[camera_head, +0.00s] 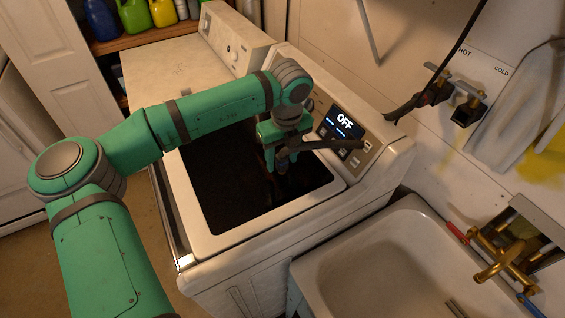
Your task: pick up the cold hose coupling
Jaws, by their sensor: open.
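My gripper (279,183) points down into the dark opening of the washer tub, with its jaws open. Its fingertips are hard to make out against the dark. A dark, hose-like piece (335,145) extends right from beside the gripper, over the tub rim to the control panel; I cannot tell whether it is the cold hose coupling. On the wall, a dark fitting (463,115) sits at the tap under the COLD label. A black hose (437,75) runs near the tap under the HOT label.
A pale sink (345,262) with brass taps (505,255) stands at the lower right. A second white machine (165,70) is behind. Bottles stand on a shelf (130,40) at the back left.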

